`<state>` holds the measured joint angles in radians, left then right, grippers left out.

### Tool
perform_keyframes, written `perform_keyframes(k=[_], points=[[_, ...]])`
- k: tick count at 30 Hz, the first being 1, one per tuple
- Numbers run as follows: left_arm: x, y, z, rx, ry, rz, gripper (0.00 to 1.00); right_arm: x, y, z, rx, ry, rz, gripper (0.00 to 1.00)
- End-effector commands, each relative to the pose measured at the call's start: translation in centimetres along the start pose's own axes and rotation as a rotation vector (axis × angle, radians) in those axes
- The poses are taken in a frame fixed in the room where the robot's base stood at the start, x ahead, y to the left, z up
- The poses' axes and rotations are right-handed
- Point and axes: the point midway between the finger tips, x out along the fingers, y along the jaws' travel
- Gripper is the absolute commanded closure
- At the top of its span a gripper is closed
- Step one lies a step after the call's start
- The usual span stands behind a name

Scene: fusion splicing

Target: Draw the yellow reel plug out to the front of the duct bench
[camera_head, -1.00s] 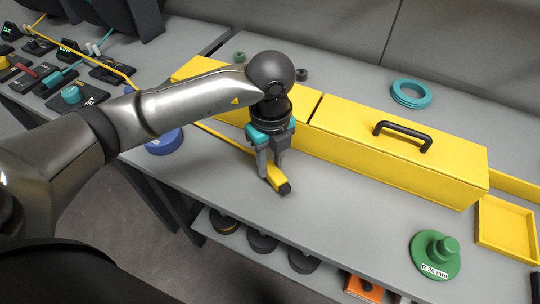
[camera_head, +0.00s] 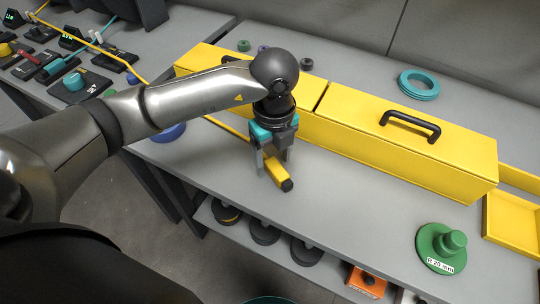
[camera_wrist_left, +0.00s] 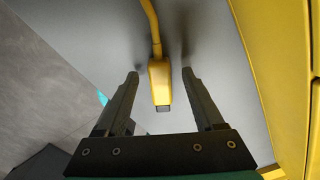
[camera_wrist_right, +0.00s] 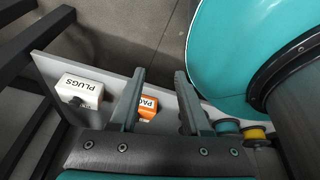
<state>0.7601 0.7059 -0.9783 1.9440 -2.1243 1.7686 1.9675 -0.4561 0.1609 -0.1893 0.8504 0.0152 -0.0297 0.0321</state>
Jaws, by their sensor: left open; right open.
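The yellow reel plug (camera_head: 277,173) has a black end and lies on the grey duct bench (camera_head: 345,195), in front of the yellow duct boxes. Its black end points right and toward the bench's front edge. A yellow cable (camera_head: 228,128) runs from its back end to the left. My left gripper (camera_head: 275,164) is open, pointing down, with one finger on each side of the plug. In the left wrist view the plug (camera_wrist_left: 160,82) shows between the fingers, with a gap on both sides. My right gripper (camera_wrist_right: 160,75) is open and empty in the right wrist view.
A yellow duct box (camera_head: 400,140) with a black handle stands behind. A green reel (camera_head: 441,248) sits at the front right, and a teal ring (camera_head: 418,84) at the back. Black reels and an orange box (camera_head: 366,282) are on the lower shelf.

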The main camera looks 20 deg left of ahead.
Motion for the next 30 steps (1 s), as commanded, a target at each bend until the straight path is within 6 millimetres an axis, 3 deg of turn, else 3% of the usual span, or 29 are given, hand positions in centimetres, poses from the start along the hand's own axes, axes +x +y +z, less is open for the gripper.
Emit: perform_keyframes(k=[1, 5, 14, 19, 26, 30], points=[[0.5, 0.0, 0.0, 0.0, 0.0, 0.0, 0.31, 0.9, 0.3, 0.7, -0.015, -0.048, 0.007, 0.5], [-0.4, 0.1, 0.0, 0.0, 0.0, -0.001, 0.31, 0.6, 0.2, 0.3, -0.015, -0.073, 0.007, 0.5], [-4.1, 0.2, 0.1, 0.0, 0.001, -0.003, 0.31, -0.6, -0.2, -0.9, -0.017, -0.198, 0.007, 0.5], [-6.6, 0.3, 0.2, 0.0, 0.001, -0.005, 0.31, -2.5, -0.8, -1.4, -0.015, -0.216, -0.002, 0.5], [-9.8, 0.5, 0.3, -0.001, 0.002, -0.007, 0.31, -6.2, -3.4, 1.0, -0.011, -0.271, -0.038, 0.5], [-11.7, 0.6, 0.3, -0.001, 0.003, -0.007, 0.31, -7.8, -3.6, 0.9, -0.011, -0.276, -0.042, 0.5]])
